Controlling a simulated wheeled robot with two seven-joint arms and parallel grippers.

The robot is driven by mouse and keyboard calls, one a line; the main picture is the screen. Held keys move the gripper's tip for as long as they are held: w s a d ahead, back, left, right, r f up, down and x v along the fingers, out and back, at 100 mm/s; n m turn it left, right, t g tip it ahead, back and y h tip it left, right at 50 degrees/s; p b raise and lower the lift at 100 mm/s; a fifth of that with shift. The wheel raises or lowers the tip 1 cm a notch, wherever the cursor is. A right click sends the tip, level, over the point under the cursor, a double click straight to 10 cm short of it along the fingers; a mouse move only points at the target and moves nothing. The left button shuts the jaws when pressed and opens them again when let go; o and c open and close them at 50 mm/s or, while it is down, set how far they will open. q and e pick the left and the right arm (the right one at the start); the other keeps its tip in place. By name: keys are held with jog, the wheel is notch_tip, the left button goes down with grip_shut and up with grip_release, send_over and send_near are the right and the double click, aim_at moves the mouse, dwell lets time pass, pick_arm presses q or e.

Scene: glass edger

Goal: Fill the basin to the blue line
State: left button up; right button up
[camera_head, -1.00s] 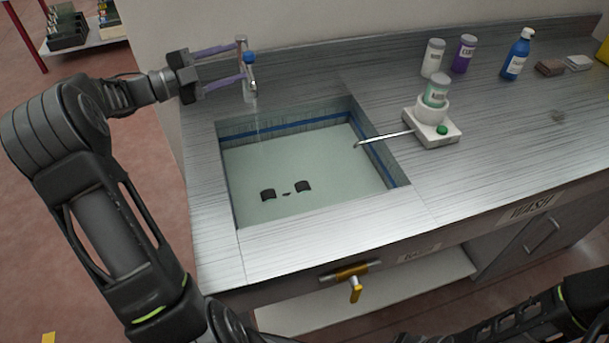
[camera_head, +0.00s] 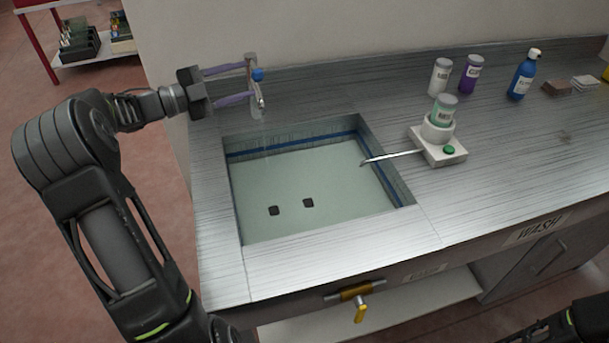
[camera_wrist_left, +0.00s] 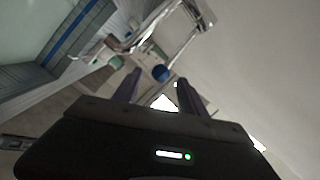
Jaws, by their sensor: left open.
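The basin (camera_head: 230,205) is sunk into the steel counter and holds pale greenish water (camera_head: 310,175). A blue line (camera_head: 290,143) runs along its walls; on the back wall the water surface appears just below it. The tap (camera_head: 256,100) stands behind the basin and has a blue knob (camera_head: 258,74). My left gripper (camera_head: 252,82) is open, its two fingers on either side of the knob; contact is unclear. In the left wrist view the knob (camera_wrist_left: 160,73) shows just beyond the open fingers. No clear stream shows under the spout. My right gripper is out of view.
Bottles (camera_head: 470,75) and sponges stand at the back right. A yellow-handled valve (camera_head: 360,305) is on the counter front.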

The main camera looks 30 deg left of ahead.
pick_arm(q)
jog(key=w+d+r+n+t+y+p, duration=0.15)
jog(key=d+r+n+t, duration=0.25)
jog(key=d+r, duration=0.6)
jog(key=w+d+r+n+t+y, duration=0.1)
jog(key=w+d+r+n+t, duration=0.3)
jog(key=d+r, duration=0.5)
jog(key=s+a+f+n+g+y, duration=0.4)
jog(key=a+f+n+y, duration=0.2)
jog(key=f+n+y, duration=0.1)
jog(key=s+a+f+n+g+y, duration=0.3)
jog(key=a+f+n+y, duration=0.3)
jog(key=f+y, duration=0.4)
jog(key=shift+s+a+f+n+g, duration=0.15)
jog(key=shift+s+f+n+g, duration=0.3)
jog(key=shift+f+n, duration=0.4)
jog(key=shift+f, duration=0.1)
